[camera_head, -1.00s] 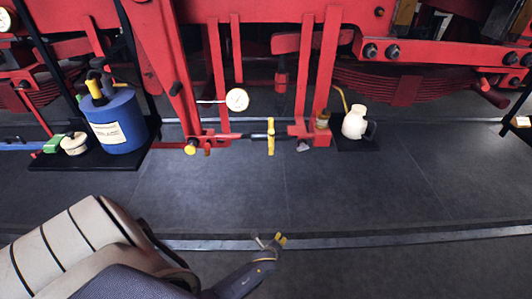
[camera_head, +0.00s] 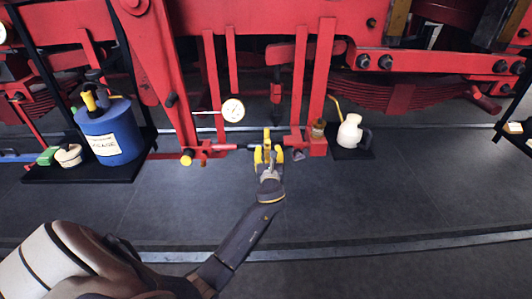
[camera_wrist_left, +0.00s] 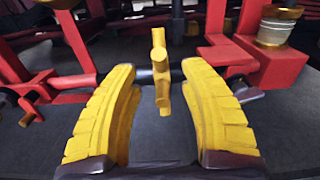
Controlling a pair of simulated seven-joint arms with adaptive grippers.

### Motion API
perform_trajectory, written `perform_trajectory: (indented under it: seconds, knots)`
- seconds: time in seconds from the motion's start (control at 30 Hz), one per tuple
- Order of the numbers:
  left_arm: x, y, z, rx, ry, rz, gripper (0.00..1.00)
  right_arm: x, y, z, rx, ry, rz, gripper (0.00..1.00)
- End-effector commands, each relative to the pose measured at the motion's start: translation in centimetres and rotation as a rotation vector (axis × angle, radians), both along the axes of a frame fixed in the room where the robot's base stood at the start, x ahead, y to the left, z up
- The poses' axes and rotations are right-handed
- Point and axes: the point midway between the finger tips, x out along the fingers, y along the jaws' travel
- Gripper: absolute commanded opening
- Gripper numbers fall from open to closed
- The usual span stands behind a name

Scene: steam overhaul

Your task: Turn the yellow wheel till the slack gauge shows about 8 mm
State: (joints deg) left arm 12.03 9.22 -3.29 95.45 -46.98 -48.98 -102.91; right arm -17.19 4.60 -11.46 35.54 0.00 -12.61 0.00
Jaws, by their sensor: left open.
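The yellow wheel (camera_head: 267,140) sits on a dark horizontal rod between two red hangers, seen nearly edge-on. In the left wrist view the wheel (camera_wrist_left: 160,70) stands upright between the two yellow fingers. My left gripper (camera_head: 268,157) is open, with its fingers on either side of the wheel's lower part; in the wrist view a gap shows between the wheel and each finger (camera_wrist_left: 159,95). The round white slack gauge (camera_head: 233,110) hangs left of the wheel and above it; its reading is too small to tell. My right gripper is not in view.
A blue drum (camera_head: 110,132) stands on a black shelf at the left. A cream jug (camera_head: 350,132) stands on a black shelf (camera_head: 352,155) right of the wheel. Red hangers and rods flank the wheel closely. The grey floor in front is clear.

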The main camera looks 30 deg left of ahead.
Motion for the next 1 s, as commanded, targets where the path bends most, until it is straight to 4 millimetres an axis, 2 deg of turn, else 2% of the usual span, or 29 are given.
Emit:
perform_trajectory:
  seconds: [0.6,1.0]
  knots:
    - [4.1,2.9,0.3,0.008,-0.001,0.003,0.44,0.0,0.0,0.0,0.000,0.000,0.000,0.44]
    - [4.9,3.4,0.3,0.006,-0.002,0.002,0.44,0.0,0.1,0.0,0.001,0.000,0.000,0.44]
